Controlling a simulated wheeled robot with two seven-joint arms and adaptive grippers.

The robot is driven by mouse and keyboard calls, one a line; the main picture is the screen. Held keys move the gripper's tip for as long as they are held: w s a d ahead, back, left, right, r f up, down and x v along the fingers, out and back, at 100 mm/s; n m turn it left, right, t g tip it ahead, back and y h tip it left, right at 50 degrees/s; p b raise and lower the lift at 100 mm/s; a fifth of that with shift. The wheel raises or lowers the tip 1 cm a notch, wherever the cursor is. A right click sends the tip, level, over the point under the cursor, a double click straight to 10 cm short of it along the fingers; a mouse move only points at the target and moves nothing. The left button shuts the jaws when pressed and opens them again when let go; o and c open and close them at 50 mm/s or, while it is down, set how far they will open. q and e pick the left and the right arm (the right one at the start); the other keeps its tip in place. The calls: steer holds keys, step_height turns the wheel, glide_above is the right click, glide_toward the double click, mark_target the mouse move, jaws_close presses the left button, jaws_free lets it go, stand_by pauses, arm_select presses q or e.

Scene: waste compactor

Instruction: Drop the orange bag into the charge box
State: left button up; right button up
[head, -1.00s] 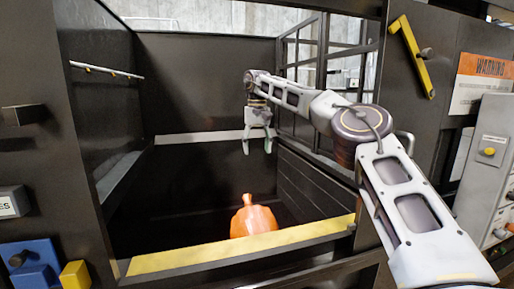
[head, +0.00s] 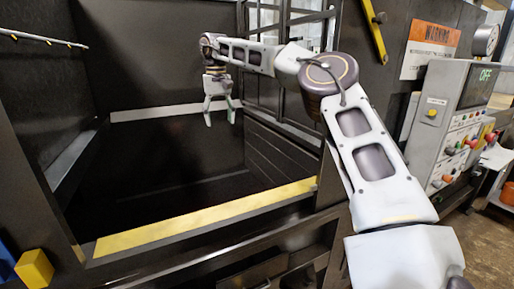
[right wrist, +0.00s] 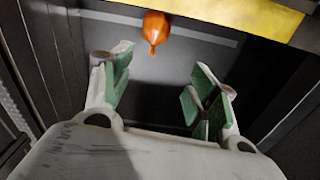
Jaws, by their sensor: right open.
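The orange bag (right wrist: 155,29) shows in the right wrist view, near the top, apart from the fingers. It is rounded with a narrow tied neck. In the head view it is out of sight, and whether it rests on anything is unclear. The charge box (head: 281,153) is the deep dark bay with a yellow front lip (head: 207,216). My right gripper (head: 220,112) is over the bay, open and empty, its fingers pointing down. Its green-padded fingers (right wrist: 158,88) are spread wide in the right wrist view. My left gripper is not in view.
A barred frame (head: 290,60) stands at the bay's back right. A control panel (head: 452,130) with buttons and a lit display is at right. A yellow handle (head: 375,32) is on the right post, and a yellow block (head: 34,269) at lower left.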

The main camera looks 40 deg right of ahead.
steer(key=s+a, duration=0.4)
steer(key=s, duration=0.9)
steer(key=s+a+b, duration=0.1)
steer(key=s+a, duration=0.3)
steer(key=s, duration=1)
steer(key=shift+s+a+f, duration=0.15)
steer(key=shift+s+a, duration=0.05)
steer(key=shift+s, duration=0.05)
stand_by(1.3)
stand_by(0.5)
stand_by(0.8)
